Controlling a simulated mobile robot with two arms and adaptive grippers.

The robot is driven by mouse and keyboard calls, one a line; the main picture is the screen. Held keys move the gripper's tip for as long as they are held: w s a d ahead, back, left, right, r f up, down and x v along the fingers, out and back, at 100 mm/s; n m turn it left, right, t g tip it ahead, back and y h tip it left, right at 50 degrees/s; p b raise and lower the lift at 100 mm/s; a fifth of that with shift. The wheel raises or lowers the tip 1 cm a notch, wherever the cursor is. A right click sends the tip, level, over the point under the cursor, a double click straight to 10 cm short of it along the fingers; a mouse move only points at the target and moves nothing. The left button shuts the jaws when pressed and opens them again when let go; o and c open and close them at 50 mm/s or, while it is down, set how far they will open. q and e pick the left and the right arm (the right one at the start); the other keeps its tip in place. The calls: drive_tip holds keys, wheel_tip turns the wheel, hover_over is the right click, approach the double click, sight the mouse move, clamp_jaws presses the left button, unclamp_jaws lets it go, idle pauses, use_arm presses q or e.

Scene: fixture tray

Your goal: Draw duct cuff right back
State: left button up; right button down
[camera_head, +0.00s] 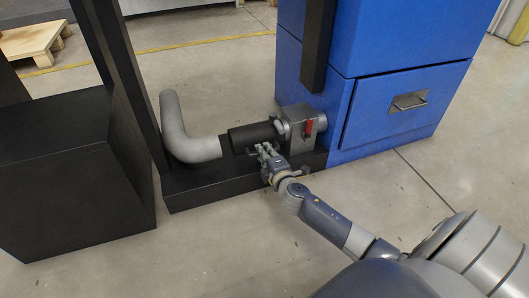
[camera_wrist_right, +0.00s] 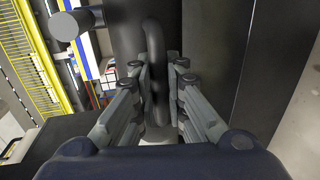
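The duct cuff (camera_head: 252,137) is a black sleeve lying level between the bent grey duct pipe (camera_head: 194,148) and a grey flanged box (camera_head: 299,127). My right gripper (camera_head: 268,153) is at the near side of the cuff, by its right end. In the right wrist view the right gripper (camera_wrist_right: 159,75) has its two fingers on either side of a dark curved handle (camera_wrist_right: 156,50). The handle stands between the fingertips; whether both pads press on it is unclear. My left gripper is not in view.
A blue cabinet (camera_head: 385,45) with a drawer stands right behind. A black post (camera_head: 113,70) and black block (camera_head: 75,180) stand left. The black base (camera_head: 215,182) lies beneath. The floor in front is clear.

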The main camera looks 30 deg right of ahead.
sight(249, 157)
drive_tip(key=shift+w+a+f+p, duration=0.1)
drive_tip(key=shift+w+a+p, duration=0.1)
drive_tip(key=shift+a, duration=0.7)
drive_tip(key=shift+w+a+r+p, duration=0.1)
drive_tip(key=shift+w+a+p, duration=0.1)
drive_tip(key=shift+a, duration=0.75)
drive_tip(key=shift+w+a+f+p, duration=0.1)
drive_tip(key=shift+w+a, duration=0.1)
drive_tip(key=shift+a, duration=0.7)
drive_tip(key=c, duration=1.6)
unclamp_jaws()
drive_tip(key=shift+a, duration=0.1)
drive_tip(key=v, duration=1.2)
